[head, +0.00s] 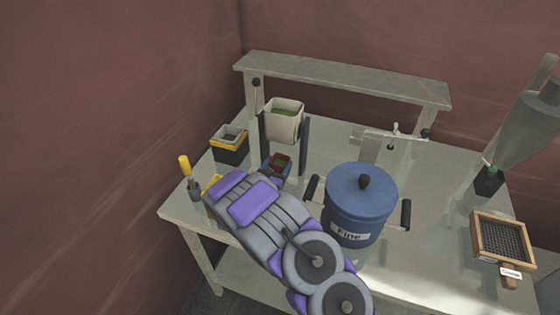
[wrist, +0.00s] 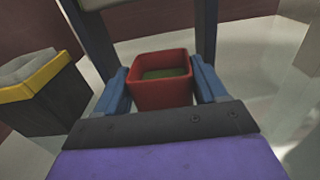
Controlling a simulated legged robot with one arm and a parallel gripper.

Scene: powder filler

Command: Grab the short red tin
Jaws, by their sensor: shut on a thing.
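The short red tin (wrist: 161,94) is an open square tin with something green inside. In the wrist view it sits between the two blue fingers of my gripper (wrist: 163,92), which are shut on its left and right sides. My gripper (head: 277,164) is partly hidden there by my purple and grey arm. I cannot tell whether the tin touches the table.
A dark box with a yellow rim (head: 229,144) stands left of the tin. A pale container (head: 284,120) hangs between dark posts (head: 303,146) just behind. A blue "Fine" drum (head: 360,205) stands right of my arm. A wooden sieve (head: 502,241) lies at the table's right.

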